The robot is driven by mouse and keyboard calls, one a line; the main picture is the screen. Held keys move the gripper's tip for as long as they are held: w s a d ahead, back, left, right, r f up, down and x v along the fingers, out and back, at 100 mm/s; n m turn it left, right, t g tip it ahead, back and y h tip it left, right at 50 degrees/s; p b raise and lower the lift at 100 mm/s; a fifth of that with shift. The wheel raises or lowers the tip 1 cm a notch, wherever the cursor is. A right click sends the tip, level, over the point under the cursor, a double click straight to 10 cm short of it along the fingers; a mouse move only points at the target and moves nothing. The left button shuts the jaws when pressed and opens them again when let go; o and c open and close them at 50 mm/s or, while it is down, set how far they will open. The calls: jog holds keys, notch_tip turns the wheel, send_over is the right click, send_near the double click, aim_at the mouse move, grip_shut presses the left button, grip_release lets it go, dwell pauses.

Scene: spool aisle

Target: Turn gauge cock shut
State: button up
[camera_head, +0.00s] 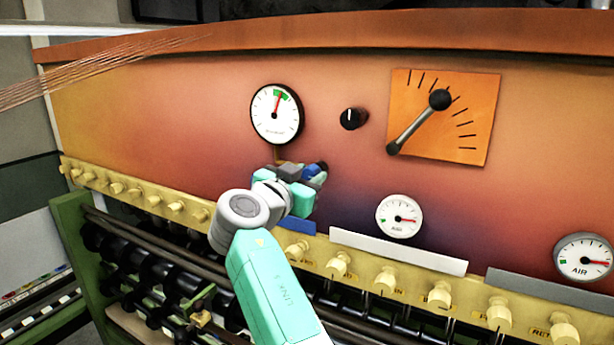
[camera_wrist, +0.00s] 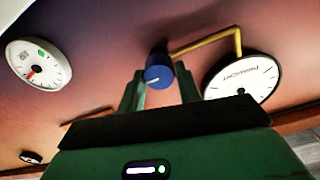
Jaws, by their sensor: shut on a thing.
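The gauge cock (camera_wrist: 158,72) is a blue round knob with a short white mark on its face. In the wrist view it sits between the two fingers of my gripper (camera_wrist: 159,90), which is shut on it. A thin brass pipe (camera_wrist: 208,41) runs from behind the cock to the white dial gauge (camera_wrist: 242,82). In the head view this gauge (camera_head: 275,115) has a green band and a red needle near the top. My gripper (camera_head: 306,178) is just below it, at the panel, and mostly hides the cock.
A black knob (camera_head: 352,118) and a lever on an orange plate (camera_head: 470,125) are to the right. A small gauge (camera_head: 399,216) is at lower right, and an air gauge (camera_head: 584,258) farther right. A cream rail (camera_head: 130,190) with several knobs runs below.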

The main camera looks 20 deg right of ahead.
jog(key=shift+n, duration=0.4)
jog(key=n, duration=0.3)
jog(key=shift+a+n, duration=0.1)
jog(key=shift+n, duration=0.3)
jog(key=n+p, duration=0.1)
jog(key=n, duration=0.3)
jog(key=shift+w+n, duration=0.1)
jog(key=shift+n, duration=0.2)
jog(key=n+p, duration=0.1)
jog(key=n, duration=0.3)
jog(key=shift+p, duration=0.4)
jog(key=shift+f+n+p, duration=0.1)
jog(key=shift+n+p, duration=0.8)
jog(key=shift+n, duration=1.4)
jog(key=o, duration=1)
jog(key=shift+a+f, duration=0.1)
jog(key=shift+a, duration=0.05)
